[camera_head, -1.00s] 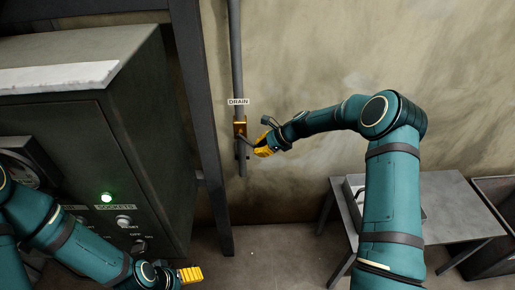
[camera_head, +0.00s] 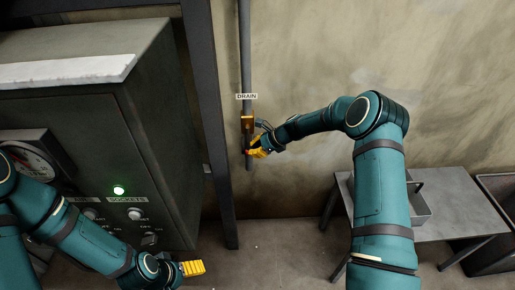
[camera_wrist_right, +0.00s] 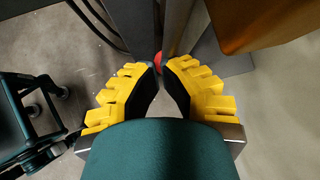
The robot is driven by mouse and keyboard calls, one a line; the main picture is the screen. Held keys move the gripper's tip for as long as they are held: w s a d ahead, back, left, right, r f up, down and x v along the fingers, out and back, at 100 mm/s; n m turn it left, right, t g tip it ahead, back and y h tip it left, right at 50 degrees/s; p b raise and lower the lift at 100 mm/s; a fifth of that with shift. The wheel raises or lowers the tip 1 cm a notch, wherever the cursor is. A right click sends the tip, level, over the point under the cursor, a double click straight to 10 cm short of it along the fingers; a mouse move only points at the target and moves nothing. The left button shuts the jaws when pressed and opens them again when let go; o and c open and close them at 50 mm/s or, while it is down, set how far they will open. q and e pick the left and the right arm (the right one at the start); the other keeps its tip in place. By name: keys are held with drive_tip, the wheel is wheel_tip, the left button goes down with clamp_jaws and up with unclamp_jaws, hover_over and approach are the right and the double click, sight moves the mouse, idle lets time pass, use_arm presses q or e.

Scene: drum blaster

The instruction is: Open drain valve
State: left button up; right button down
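The drain valve (camera_head: 247,124) is an orange-brass body on a vertical grey pipe, under a white DRAIN label (camera_head: 246,97). My right gripper (camera_head: 252,151) is just below the valve body, close against the lower pipe. The valve's lever is mostly hidden there. In the right wrist view the yellow fingers (camera_wrist_right: 160,67) converge with a narrow gap at the tips. A small red piece (camera_wrist_right: 159,60) shows at that gap. I cannot tell whether the fingers grip it. My left gripper (camera_head: 193,268) is low at the left, in front of the cabinet, away from the valve.
A dark cabinet (camera_head: 150,110) with a lit green lamp (camera_head: 119,190), a gauge and switches fills the left. A dark metal post (camera_head: 212,120) stands between it and the pipe. A grey table (camera_head: 465,205) with a tray is at the right. The wall right of the pipe is bare.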

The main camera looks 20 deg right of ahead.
drive_tip(key=shift+a, duration=0.4)
idle(0.3)
drive_tip(key=s+d+p, duration=0.1)
drive_tip(key=s+d, duration=0.5)
drive_tip(key=d, duration=0.7)
drive_tip(key=shift+s, duration=0.15)
drive_tip(key=shift+f, duration=0.1)
drive_tip(key=s+a+f+n+g+h, duration=0.3)
drive_tip(key=s+a+f+n, duration=0.45)
drive_tip(key=s+a, duration=0.4)
drive_tip(key=s+a+n, duration=0.5)
drive_tip(key=s+n, duration=0.1)
drive_tip(key=s, duration=0.2)
drive_tip(key=s+a+r+n+h, duration=0.1)
drive_tip(key=s+a+n, duration=0.4)
drive_tip(key=s+n, duration=0.2)
drive_tip(key=shift+s+a, duration=0.2)
drive_tip(key=shift+s, duration=0.95)
